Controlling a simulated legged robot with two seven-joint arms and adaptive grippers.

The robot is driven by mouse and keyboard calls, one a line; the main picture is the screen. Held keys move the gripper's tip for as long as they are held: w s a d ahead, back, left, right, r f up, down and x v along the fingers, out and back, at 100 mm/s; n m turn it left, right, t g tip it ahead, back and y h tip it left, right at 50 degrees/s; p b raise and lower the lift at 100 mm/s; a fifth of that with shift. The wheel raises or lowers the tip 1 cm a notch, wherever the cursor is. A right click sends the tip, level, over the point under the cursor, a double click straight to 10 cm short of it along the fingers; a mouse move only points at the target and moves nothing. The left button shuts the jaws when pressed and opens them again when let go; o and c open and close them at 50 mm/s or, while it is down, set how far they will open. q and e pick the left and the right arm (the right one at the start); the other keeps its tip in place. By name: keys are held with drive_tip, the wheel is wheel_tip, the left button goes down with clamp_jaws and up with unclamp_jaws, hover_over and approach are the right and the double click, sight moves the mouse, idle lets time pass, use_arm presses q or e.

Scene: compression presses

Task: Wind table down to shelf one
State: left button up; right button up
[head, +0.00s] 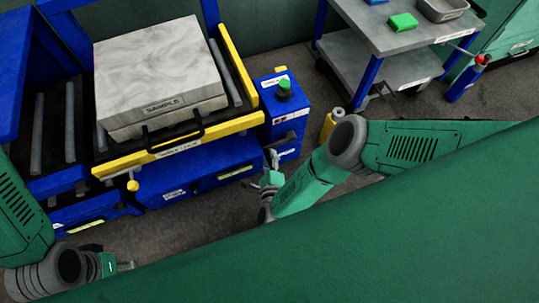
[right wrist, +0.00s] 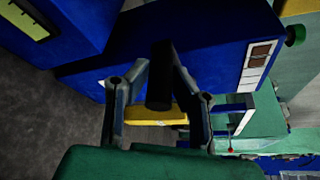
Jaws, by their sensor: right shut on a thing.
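The table (head: 178,155) is a yellow-edged roller frame on the blue press at the left of the head view. A grey block labelled SAMPLE (head: 160,70) rests on it, with a black handle on its front. My right gripper (head: 272,160) is beside the blue control box, low at the press's right side. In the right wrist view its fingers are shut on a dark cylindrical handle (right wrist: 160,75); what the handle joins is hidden. My left gripper (head: 128,266) is low at the lower left, apart from the press; its fingers are too small to read. The shelf numbers cannot be read.
The blue control box (head: 284,118) has a green knob on top. A grey trolley (head: 395,30) with a green block (head: 403,22) and a metal tray (head: 443,9) stands at the back right. A yellow item (head: 327,126) stands behind my right arm. Open floor lies before the press.

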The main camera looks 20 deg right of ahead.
drive_tip(key=shift+a+f, duration=0.1)
drive_tip(key=shift+f, duration=0.15)
clamp_jaws()
drive_tip(key=shift+f, duration=0.45)
drive_tip(key=shift+d+f, duration=0.3)
drive_tip(key=shift+f, duration=0.4)
drive_tip(key=shift+d+f, duration=0.35)
drive_tip(key=shift+f, duration=0.3)
drive_tip(key=shift+d+f, duration=0.3)
drive_tip(key=shift+f, duration=0.4)
drive_tip(key=o, duration=0.9)
unclamp_jaws()
drive_tip(key=shift+r, duration=0.15)
